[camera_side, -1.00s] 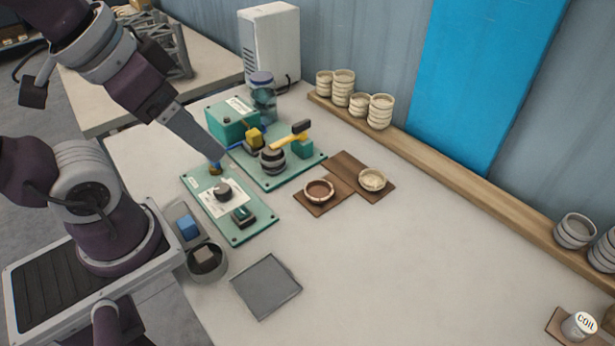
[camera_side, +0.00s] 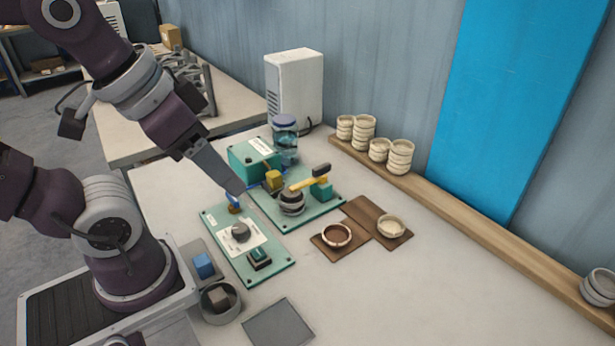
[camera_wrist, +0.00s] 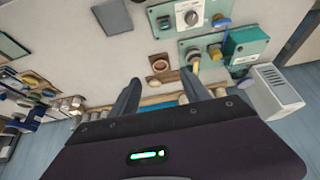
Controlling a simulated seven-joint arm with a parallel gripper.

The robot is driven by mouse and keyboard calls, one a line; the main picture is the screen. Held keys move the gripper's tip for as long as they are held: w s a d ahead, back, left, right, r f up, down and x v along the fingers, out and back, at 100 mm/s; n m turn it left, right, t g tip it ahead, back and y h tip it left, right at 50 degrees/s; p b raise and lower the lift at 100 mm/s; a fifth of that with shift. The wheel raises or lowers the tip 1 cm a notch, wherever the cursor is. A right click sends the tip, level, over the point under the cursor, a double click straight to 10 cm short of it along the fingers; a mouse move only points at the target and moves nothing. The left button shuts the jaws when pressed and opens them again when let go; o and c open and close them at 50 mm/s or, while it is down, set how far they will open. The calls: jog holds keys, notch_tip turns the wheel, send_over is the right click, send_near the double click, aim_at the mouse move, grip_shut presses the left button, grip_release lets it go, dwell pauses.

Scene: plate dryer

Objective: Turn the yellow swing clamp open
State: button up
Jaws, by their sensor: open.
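The yellow swing clamp (camera_side: 303,184) has a yellow arm with a black grip at its far right end. The arm lies across a round grey stack (camera_side: 291,203) on a green plate (camera_side: 325,213). In the wrist view the yellow clamp arm (camera_wrist: 195,66) shows small, ahead of the right finger. My gripper (camera_wrist: 160,78) is open and empty, its two dark fingers spread. In the side view my gripper (camera_side: 238,190) is to the left of the clamp, apart from it, above the plates. Only one finger is clear there.
A green panel (camera_side: 268,273) with a dial stands front left of the clamp. A yellow block (camera_side: 274,180), a green box (camera_side: 240,155) and a lidded jar (camera_side: 285,150) are close behind. Brown coasters (camera_side: 362,235) lie to the right. The table's right side is clear.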

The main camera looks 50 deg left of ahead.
jog(key=shift+g, duration=0.9)
jog(key=w, duration=0.2)
jog(key=w+a+r, duration=0.1)
jog(key=w, duration=0.2)
jog(key=w+a+r, duration=0.1)
jog(key=w, duration=0.2)
jog(key=shift+w, duration=0.15)
jog(key=shift+c, duration=1.4)
jog(key=g, duration=0.4)
send_over(322, 166)
jog(key=f, duration=1.1)
jog(key=shift+s+d, duration=0.1)
jog(key=shift+s, duration=0.15)
jog(key=f, duration=0.6)
jog(key=shift+w+a+f, duration=0.2)
jog(key=shift+w+f, duration=0.05)
jog(key=shift+f, duration=0.7)
grip_shut()
jog(key=shift+r, duration=0.1)
